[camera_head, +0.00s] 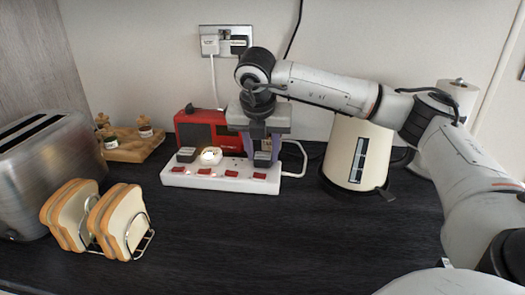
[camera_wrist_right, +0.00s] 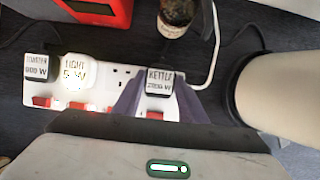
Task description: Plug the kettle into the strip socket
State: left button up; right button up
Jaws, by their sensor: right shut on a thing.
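The white strip socket (camera_head: 215,182) lies on the dark worktop, with a row of red switches along its front. It also shows in the wrist view (camera_wrist_right: 113,102). My right gripper (camera_head: 262,158) is above its right end, pointing down, shut on the black kettle plug (camera_wrist_right: 160,82). The plug is over the rightmost socket; I cannot tell whether it is fully seated. In the wrist view the gripper's purple fingers (camera_wrist_right: 160,97) flank the plug. The cream kettle (camera_head: 345,150) stands to the right, partly behind my arm. My left gripper is not in view.
A toaster plug (camera_wrist_right: 36,68) and a lit light plug (camera_wrist_right: 75,70) fill the left sockets; an empty socket (camera_wrist_right: 122,77) is beside the kettle plug. A red appliance (camera_head: 195,130) stands behind. The toaster (camera_head: 50,165) and toast rack (camera_head: 140,245) are left. The front worktop is clear.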

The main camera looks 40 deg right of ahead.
jog(key=o, duration=1.1)
jog(key=shift+o, duration=0.2)
jog(key=v, duration=1)
jog(key=shift+a, duration=0.15)
